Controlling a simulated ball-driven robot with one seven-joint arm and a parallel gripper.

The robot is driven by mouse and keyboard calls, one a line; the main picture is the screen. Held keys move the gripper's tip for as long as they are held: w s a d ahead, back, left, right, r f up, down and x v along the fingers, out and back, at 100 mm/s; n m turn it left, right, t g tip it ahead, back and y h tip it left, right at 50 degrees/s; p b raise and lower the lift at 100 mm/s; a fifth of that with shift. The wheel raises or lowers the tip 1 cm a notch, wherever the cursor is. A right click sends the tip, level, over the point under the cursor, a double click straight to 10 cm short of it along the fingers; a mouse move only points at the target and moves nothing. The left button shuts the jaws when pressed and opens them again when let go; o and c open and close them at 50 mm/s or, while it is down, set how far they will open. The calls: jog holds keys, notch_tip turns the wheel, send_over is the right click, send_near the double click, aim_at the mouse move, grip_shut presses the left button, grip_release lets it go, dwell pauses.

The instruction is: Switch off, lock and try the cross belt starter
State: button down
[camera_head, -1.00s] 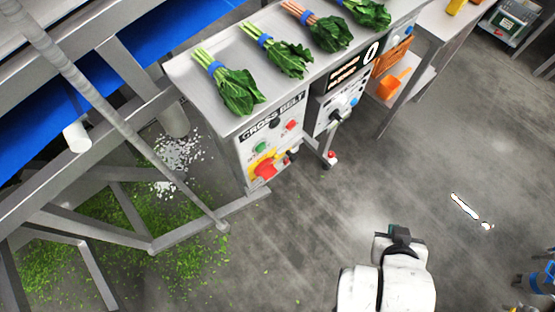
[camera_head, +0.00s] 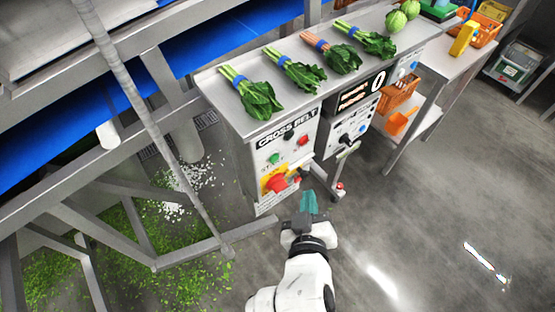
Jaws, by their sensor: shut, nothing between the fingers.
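The cross belt starter (camera_head: 270,146) is a pale box under the front of a steel table, labelled CROSS BELT. It has a green button (camera_head: 274,158), a red button (camera_head: 303,141) and a yellow plate with a red rotary handle (camera_head: 276,183) low on its face. The handle's exact setting is too small to read. A small pale and dark part (camera_head: 298,168) sits right of the handle; I cannot tell what it is. My gripper (camera_head: 309,200) has teal fingers, shut and empty, in front of and below the starter's lower right, seemingly apart from it.
Several bunches of greens (camera_head: 258,98) lie on the steel table (camera_head: 225,105) above. Frame legs and green scraps (camera_head: 180,245) fill the left floor. The right floor is open.

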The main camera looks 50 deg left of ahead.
aim_at(274, 158)
jog(key=a+b, duration=0.4)
jog(key=a, duration=0.4)
jog(key=shift+w+a, duration=0.35)
jog(key=shift+a, duration=0.05)
dwell(2.0)
jog(key=shift+a, duration=0.4)
jog(key=shift+a+b, duration=0.45)
dwell(0.6)
jog(key=shift+d, duration=0.1)
jog(key=shift+d+p, duration=0.4)
jog(key=shift+d, duration=0.35)
